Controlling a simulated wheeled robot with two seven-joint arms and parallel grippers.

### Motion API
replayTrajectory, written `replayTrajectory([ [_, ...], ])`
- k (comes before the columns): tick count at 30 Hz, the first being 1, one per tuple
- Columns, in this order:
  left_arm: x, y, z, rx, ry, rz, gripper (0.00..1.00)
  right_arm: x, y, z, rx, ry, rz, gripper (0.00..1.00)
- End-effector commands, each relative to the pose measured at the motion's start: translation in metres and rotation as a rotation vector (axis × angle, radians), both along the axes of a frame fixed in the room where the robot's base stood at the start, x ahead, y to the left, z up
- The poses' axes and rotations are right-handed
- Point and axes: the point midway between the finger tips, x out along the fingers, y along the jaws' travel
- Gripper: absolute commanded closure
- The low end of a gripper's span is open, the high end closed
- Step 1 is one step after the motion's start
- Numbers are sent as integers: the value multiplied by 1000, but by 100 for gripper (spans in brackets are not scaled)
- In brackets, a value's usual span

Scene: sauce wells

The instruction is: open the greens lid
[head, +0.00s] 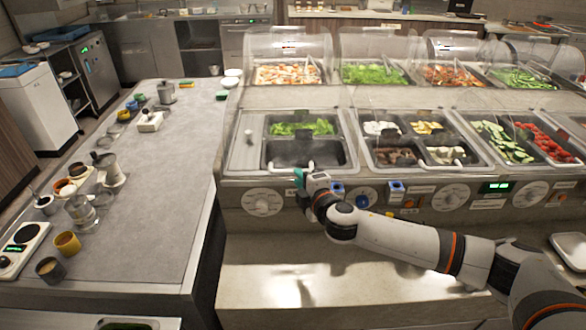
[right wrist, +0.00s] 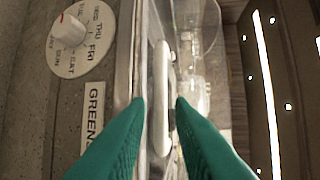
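The greens well (head: 268,135) is at the left end of the front row in the head view, with leafy greens at its back and a dark bare front part. Its clear lid is hard to make out and seems to lie down over the well. The white lid handle (head: 287,168) is at the well's front edge; it also shows as a white bar in the right wrist view (right wrist: 162,85). My right gripper (head: 300,175) is at this handle. Its teal fingers (right wrist: 160,102) are open, one on each side of the bar, with gaps visible. My left gripper is not in view.
A dial (head: 262,202) and a "GREENS" label (right wrist: 94,118) are on the counter's front panel. More covered wells (head: 425,140) continue to the right, with raised clear hoods (head: 285,45) behind. A grey side counter (head: 165,190) with cups stands at left.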

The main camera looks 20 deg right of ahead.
Motion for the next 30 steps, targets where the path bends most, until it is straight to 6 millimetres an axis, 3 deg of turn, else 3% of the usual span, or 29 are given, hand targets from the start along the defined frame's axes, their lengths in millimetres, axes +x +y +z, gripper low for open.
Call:
replayTrajectory([
  [3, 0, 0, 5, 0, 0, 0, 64, 21, 3, -2, -1, -1, -1, 79],
  [9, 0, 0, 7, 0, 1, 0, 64, 43, 5, -8, 0, -1, -1, 79],
  [22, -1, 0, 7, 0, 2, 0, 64, 50, 6, -10, 0, 0, 0, 79],
  [26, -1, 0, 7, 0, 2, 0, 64, 50, 6, -10, 1, 0, -1, 99],
  [30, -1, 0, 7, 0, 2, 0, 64, 50, 6, -10, 1, 1, -1, 100],
])
